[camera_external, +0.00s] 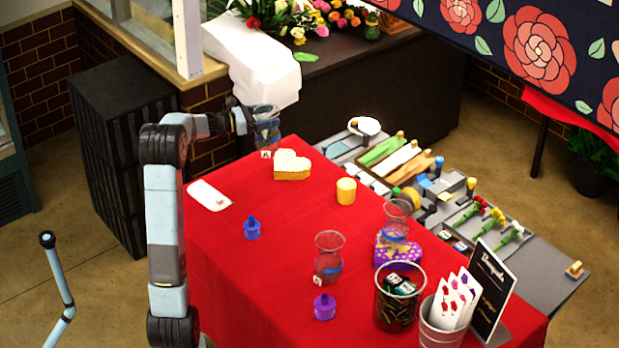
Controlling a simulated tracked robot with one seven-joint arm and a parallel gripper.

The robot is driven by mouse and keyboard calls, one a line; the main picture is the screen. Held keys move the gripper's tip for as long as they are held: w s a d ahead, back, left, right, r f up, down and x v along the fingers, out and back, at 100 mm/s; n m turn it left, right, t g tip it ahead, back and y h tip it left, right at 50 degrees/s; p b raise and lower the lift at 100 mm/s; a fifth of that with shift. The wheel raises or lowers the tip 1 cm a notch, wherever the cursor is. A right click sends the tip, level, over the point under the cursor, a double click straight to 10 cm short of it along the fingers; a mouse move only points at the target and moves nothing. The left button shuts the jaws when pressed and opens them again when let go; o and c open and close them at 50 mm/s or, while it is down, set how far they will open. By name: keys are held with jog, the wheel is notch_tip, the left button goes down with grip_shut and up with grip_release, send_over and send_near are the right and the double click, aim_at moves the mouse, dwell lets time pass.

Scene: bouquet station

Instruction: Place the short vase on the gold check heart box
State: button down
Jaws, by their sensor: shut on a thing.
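My gripper (249,121) is at the far left end of the table, shut on a small clear glass vase (268,132) with a blue band, which appears to be the short vase. A white tag marked with a letter hangs below it. The vase is roughly upright, behind and left of the gold check heart box (292,172), and seems to be held above the table. The gap between vase and box is hard to judge from this view. The heart box lies flat with a pale checked lid, and nothing rests on it. The fingers are small and partly hidden.
A clear vase (329,258) stands mid-table; another (396,222) stands at the purple heart box (385,251). A yellow cylinder (346,191), blue piece (252,228), purple piece (324,307) and white card (209,196) are spread out. Red cloth around the heart box is clear.

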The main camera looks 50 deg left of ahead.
jog(key=w+a+f, duration=0.5)
jog(key=w+f, duration=0.6)
jog(key=f, duration=0.1)
jog(key=shift+w+a+f, duration=0.2)
jog(key=shift+w, duration=0.05)
grip_release()
jog(key=shift+f, duration=0.15)
